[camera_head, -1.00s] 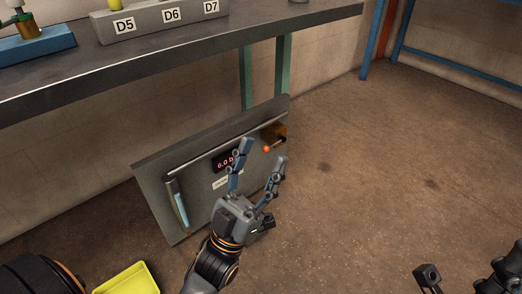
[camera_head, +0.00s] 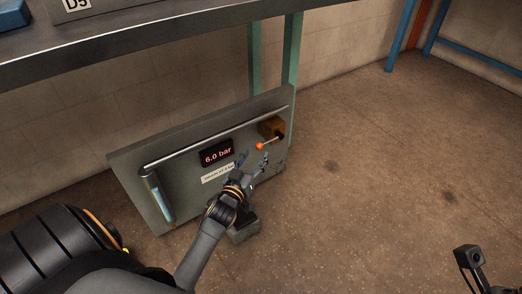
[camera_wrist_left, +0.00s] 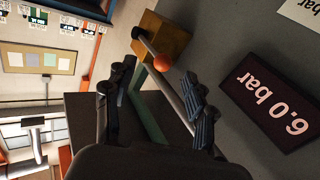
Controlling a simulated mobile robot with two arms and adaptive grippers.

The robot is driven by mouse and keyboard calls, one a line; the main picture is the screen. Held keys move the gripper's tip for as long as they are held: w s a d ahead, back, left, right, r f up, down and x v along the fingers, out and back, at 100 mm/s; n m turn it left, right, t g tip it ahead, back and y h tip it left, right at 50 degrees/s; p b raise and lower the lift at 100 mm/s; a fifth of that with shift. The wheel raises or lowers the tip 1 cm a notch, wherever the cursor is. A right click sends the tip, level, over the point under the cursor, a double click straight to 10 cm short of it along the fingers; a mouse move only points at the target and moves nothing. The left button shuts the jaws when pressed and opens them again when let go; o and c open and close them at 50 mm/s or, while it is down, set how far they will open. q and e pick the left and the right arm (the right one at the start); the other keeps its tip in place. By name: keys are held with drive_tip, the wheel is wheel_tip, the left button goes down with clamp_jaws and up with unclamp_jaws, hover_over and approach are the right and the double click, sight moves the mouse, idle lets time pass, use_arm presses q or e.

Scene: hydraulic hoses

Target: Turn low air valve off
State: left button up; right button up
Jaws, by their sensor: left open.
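The grey valve panel (camera_head: 185,190) leans low against the wall under the bench. Its display (camera_head: 216,153) reads 6.0 bar. The brass valve (camera_head: 271,128) at its upper right has a lever ending in an orange ball (camera_head: 260,146), angled out toward the lower left. My left gripper (camera_head: 254,159) is open just below the ball. In the left wrist view the ball (camera_wrist_left: 162,62) shows beyond and between the spread fingers (camera_wrist_left: 158,80), with the brass valve (camera_wrist_left: 168,38) behind it; I see no grip on it. My right gripper (camera_head: 470,260) is partly cut off at the lower right.
The dark bench (camera_head: 130,58) with green legs (camera_head: 291,50) overhangs the panel. The floor (camera_head: 370,180) to the right is clear.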

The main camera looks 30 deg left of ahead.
sight(259, 148)
use_arm(q)
drive_tip(key=w, duration=0.2)
drive_tip(key=w+b, duration=0.1)
drive_tip(key=w+a, duration=0.1)
drive_tip(key=w, duration=0.1)
drive_tip(key=shift+w+b, duration=0.3)
drive_tip(key=shift+b, duration=0.05)
clamp_jaws()
